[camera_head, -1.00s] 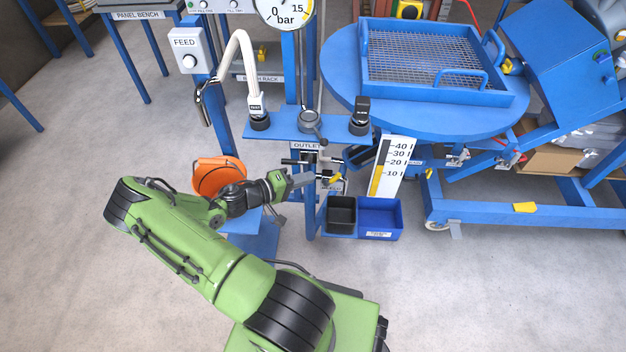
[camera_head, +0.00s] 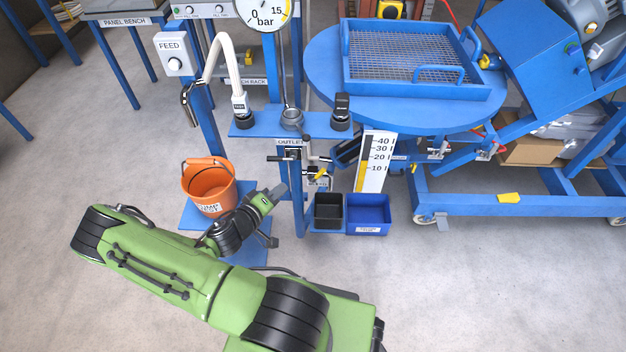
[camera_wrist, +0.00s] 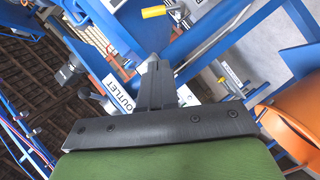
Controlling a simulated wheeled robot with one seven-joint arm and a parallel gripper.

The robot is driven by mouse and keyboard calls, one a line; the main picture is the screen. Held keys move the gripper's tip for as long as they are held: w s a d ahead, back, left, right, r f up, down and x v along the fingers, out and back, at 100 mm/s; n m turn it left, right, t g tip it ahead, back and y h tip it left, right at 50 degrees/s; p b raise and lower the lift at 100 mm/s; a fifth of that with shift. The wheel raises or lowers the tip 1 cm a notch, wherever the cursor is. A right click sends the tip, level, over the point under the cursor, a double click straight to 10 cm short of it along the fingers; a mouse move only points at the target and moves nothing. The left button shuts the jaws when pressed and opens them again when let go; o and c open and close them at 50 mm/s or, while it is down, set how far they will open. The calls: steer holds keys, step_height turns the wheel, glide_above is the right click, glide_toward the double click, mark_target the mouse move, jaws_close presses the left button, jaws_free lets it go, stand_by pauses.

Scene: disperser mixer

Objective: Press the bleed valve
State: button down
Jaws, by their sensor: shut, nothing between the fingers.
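The bleed valve appears to be the small fitting with a yellow lever (camera_head: 321,174) below the outlet pipework, beside a small label that is hard to read. The yellow lever also shows at the top of the wrist view (camera_wrist: 153,12). My gripper (camera_head: 281,189) is shut and empty, to the left of the lever and a little lower in the head view, apart from it. In the wrist view the closed fingertips (camera_wrist: 152,62) point toward the blue stand near the OUTLET label (camera_wrist: 122,102), with the lever beyond them.
An orange bucket (camera_head: 209,192) stands on the blue base left of my gripper. A black bin (camera_head: 328,222) and a blue bin (camera_head: 367,228) sit below the valve. A level scale (camera_head: 373,170) is to the right. The blue stand post (camera_head: 299,215) is close to my gripper.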

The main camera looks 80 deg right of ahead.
steer(key=b, duration=0.2)
glide_toward(318, 176)
steer(key=w+d, duration=0.2)
steer(key=d, duration=0.3)
steer(key=s+d, duration=0.1)
steer(key=s+d+f+b, duration=0.1)
steer(key=shift+s, duration=0.4)
